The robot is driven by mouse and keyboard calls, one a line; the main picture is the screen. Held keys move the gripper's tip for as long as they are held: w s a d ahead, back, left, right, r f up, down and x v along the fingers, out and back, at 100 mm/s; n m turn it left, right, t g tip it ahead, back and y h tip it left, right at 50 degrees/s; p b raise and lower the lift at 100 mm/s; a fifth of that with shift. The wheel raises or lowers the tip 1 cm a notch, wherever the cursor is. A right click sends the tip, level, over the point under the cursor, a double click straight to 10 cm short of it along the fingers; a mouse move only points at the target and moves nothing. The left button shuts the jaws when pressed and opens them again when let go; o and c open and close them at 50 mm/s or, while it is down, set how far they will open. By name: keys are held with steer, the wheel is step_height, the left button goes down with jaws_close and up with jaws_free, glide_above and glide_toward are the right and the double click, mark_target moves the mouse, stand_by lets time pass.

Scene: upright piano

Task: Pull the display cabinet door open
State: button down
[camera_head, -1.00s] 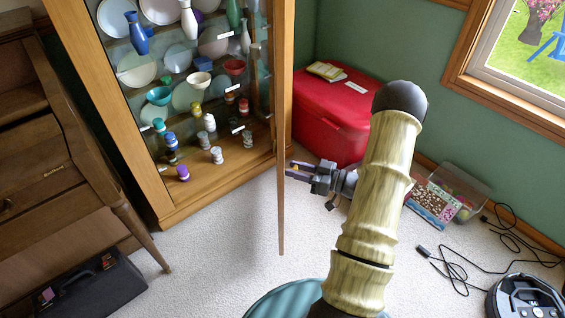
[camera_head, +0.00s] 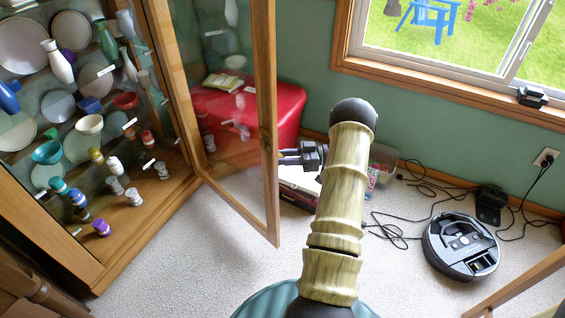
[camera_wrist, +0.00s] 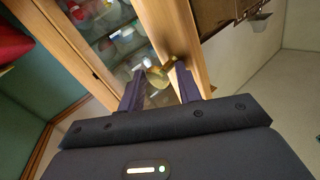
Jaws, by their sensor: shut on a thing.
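The display cabinet (camera_head: 130,225) stands at the left of the head view with its wood-framed glass door (camera_head: 267,100) standing open, swung out to the right. My gripper (camera_head: 283,156) is at the door's free edge, its tips partly hidden behind the door frame. In the wrist view my gripper (camera_wrist: 160,88) has its two dark fingers on either side of a small brass handle (camera_wrist: 158,75) on the wooden door frame (camera_wrist: 178,40). It is shut on that handle; the exact contact is hard to see.
Plates, vases and bowls fill the cabinet shelves. A red chest (camera_head: 285,108) stands behind the door, with a clear bin (camera_head: 382,165) to its right. A robot vacuum (camera_head: 461,246) and black cables lie on the carpet at right. Carpet (camera_head: 215,250) before the cabinet is clear.

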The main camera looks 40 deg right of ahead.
steer(key=shift+w+d+r, duration=0.1)
steer(key=shift+w+r, duration=0.05)
steer(key=shift+w, duration=0.3)
steer(key=shift+w+d+r, duration=0.1)
steer(key=shift+w+r, duration=0.05)
steer(key=shift+w, duration=0.25)
steer(key=c, duration=1.3)
jaws_free()
steer(key=shift+o, duration=0.9)
steer(key=shift+w+a+f, duration=0.1)
steer(key=shift+w+f, duration=0.1)
steer(key=shift+s+r, duration=0.1)
steer(key=shift+s+d, duration=0.1)
steer(key=shift+d, duration=0.1)
steer(key=p+v, duration=0.2)
steer(key=v, duration=1.5)
steer(key=shift+s+d+f, duration=0.2)
steer(key=shift+s, duration=0.1)
